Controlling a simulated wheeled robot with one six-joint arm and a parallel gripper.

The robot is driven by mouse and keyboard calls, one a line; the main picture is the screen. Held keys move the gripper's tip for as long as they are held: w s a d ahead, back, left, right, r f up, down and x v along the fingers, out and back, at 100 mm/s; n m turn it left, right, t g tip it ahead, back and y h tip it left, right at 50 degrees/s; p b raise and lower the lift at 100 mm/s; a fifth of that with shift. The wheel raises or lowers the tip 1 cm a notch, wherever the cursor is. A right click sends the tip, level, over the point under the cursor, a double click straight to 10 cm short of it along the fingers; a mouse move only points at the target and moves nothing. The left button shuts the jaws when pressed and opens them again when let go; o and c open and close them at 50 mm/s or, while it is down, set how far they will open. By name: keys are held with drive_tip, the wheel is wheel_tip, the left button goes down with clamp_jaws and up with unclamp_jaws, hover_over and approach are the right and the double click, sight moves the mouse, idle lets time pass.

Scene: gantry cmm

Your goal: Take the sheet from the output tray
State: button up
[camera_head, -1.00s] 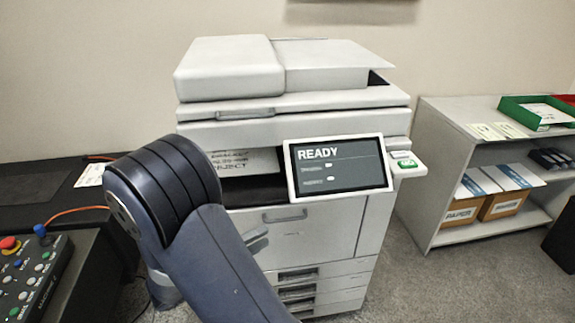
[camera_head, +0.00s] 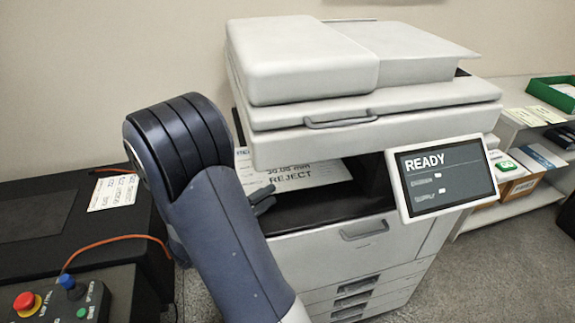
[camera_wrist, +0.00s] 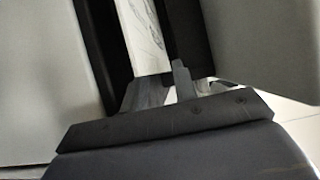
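The white sheet (camera_head: 312,174), printed with REJECT, lies in the dark output tray (camera_head: 365,189) of the printer, under the scanner part. The scanner part and my arm hide some of it. My gripper (camera_head: 264,199) is at the left end of the tray opening, beside and slightly below the sheet's left part in the picture. In the wrist view the sheet (camera_wrist: 146,38) is a narrow white strip between dark tray parts, ahead of the fingers. The two fingers (camera_wrist: 167,88) stand apart with a gap between them and nothing held.
The printer's tilted screen (camera_head: 445,176) reads READY and juts out at the front right. A dark table with a label card (camera_head: 113,192) and an orange cable (camera_head: 115,240) is at left, with a button panel (camera_head: 55,302) in front. A shelf (camera_head: 525,90) stands at right.

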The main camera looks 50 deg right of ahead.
drive_tip(key=shift+d, duration=0.25)
drive_tip(key=shift+c, duration=0.3)
clamp_jaws()
